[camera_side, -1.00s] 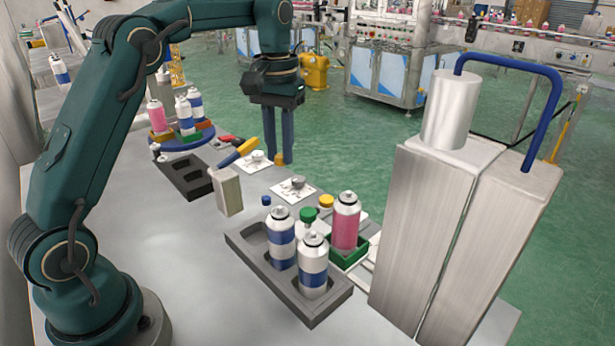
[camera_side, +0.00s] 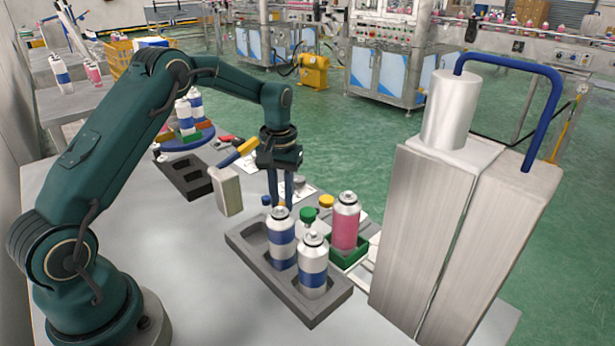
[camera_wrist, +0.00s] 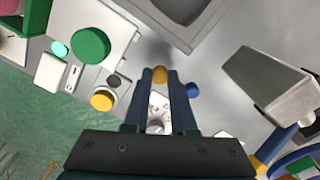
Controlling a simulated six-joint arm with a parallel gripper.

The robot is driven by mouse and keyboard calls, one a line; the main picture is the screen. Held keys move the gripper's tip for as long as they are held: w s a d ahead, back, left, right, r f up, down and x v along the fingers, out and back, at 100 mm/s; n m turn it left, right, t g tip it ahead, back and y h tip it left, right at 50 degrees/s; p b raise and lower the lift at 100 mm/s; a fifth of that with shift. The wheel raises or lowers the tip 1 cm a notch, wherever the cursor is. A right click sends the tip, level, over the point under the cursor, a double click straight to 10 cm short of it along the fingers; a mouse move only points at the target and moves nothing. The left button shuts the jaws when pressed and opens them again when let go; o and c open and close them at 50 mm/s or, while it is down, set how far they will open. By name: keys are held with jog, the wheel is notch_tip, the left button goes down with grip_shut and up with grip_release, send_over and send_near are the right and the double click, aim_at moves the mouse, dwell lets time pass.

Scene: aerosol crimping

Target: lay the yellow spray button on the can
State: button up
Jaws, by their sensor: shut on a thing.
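My gripper (camera_side: 279,202) is shut on the small yellow spray button (camera_wrist: 160,75), which shows between the fingertips in the wrist view. In the side view the fingers point down just behind the rear blue-banded white can (camera_side: 281,243), and the button is hardly visible there. That can stands upright in the grey tray (camera_side: 318,318), beside a second blue-banded can (camera_side: 313,270). A pink can (camera_side: 345,222) stands in a green holder (camera_side: 349,256) to the right. I cannot tell which can is the task's can.
A blue cap (camera_side: 266,201), a green cap (camera_side: 307,214) and a larger yellow cap (camera_side: 326,201) are near the gripper. A tall metal machine (camera_side: 430,240) stands at right. A beige block (camera_side: 228,192) and dark tray (camera_side: 183,178) are at left. The table's front left is clear.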

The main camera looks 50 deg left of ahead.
jog(key=shift+f, duration=0.65)
jog(key=shift+f, duration=0.15)
jog(key=o, duration=0.8)
